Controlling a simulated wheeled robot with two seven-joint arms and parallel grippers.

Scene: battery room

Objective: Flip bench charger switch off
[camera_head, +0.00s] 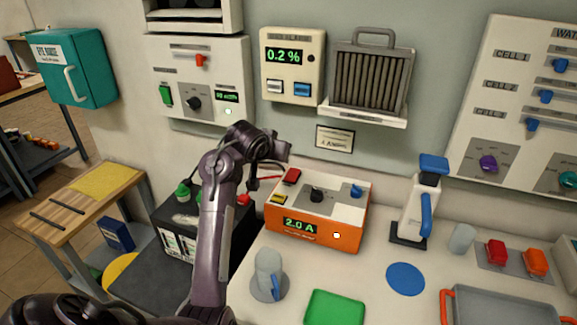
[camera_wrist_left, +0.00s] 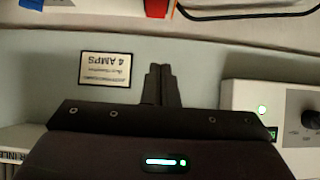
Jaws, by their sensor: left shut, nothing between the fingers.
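The bench charger (camera_head: 301,227) is an orange box with a pale sloping top, standing on the bench. Its display (camera_head: 300,225) reads 2.0 A, and a small light on its front glows white. Its top carries a red switch (camera_head: 291,176) at the back left, a yellow piece, a black knob (camera_head: 317,194) and a blue lever (camera_head: 356,191). My left gripper (camera_head: 283,162) is above and behind the charger's back left corner, apart from the red switch. In the wrist view its fingers (camera_wrist_left: 158,84) are together and empty. My right gripper is out of view.
A black battery (camera_head: 178,240) with green caps and cables stands left of the charger. A wall panel (camera_head: 213,60), a 0.2 % meter (camera_head: 291,38) and a finned unit (camera_head: 368,82) hang behind. A blue-handled tool (camera_head: 425,207) stands right.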

